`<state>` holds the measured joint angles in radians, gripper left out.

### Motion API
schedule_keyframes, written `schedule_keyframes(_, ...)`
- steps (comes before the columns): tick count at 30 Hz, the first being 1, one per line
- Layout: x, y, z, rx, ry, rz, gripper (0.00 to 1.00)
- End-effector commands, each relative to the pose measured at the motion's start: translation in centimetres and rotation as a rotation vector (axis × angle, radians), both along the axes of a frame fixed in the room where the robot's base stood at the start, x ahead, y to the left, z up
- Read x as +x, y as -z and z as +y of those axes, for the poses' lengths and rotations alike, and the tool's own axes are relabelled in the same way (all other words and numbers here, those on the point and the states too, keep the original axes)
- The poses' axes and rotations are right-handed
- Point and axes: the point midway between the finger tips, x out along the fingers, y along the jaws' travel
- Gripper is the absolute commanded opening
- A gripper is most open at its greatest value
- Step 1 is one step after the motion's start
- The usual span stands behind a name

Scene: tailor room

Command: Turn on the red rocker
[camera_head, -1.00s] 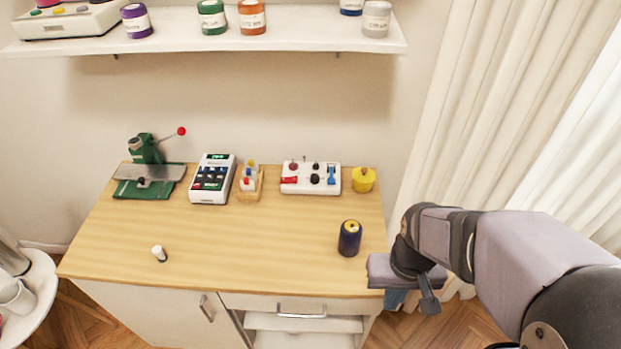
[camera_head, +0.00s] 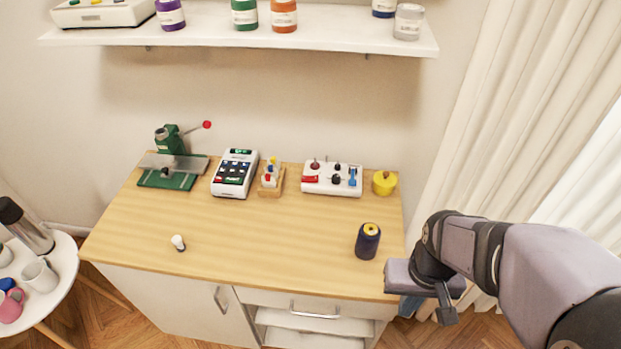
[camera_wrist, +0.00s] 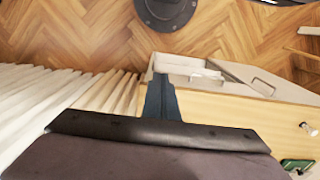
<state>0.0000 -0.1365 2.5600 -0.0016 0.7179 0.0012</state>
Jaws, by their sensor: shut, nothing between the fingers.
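The red rocker (camera_head: 310,180) is at the front left of a white switch box (camera_head: 345,190) that stands at the back right of the wooden table. The box also has dark knobs and a blue switch (camera_head: 352,177). I cannot tell the rocker's position at this size. My gripper (camera_head: 408,306) hangs at the table's front right corner, well away from the box, with its fingers partly hidden by my wrist. In the wrist view my gripper (camera_wrist: 160,92) shows its blue-grey fingers together, shut and empty.
A dark spool (camera_head: 368,241) stands between my gripper and the box. A yellow pot (camera_head: 384,182) is right of the box. A small wooden stand (camera_head: 271,191), card terminal (camera_head: 235,173) and green press (camera_head: 173,155) are to the left. A shelf (camera_head: 250,38) hangs above.

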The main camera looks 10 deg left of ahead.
Motion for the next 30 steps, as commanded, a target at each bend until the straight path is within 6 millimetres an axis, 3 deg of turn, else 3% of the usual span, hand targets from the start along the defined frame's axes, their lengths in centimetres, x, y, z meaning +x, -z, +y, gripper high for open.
schedule_keyframes(5,0.6,0.3,0.4,0.007,-0.008,-0.014,0.00)
schedule_keyframes(11,4.5,1.5,2.7,0.048,-0.052,-0.121,0.00)
schedule_keyframes(24,21.3,3.7,14.6,0.151,-0.174,-0.665,0.00)
schedule_keyframes(30,26.9,3.6,19.2,0.117,-0.179,-0.915,0.00)
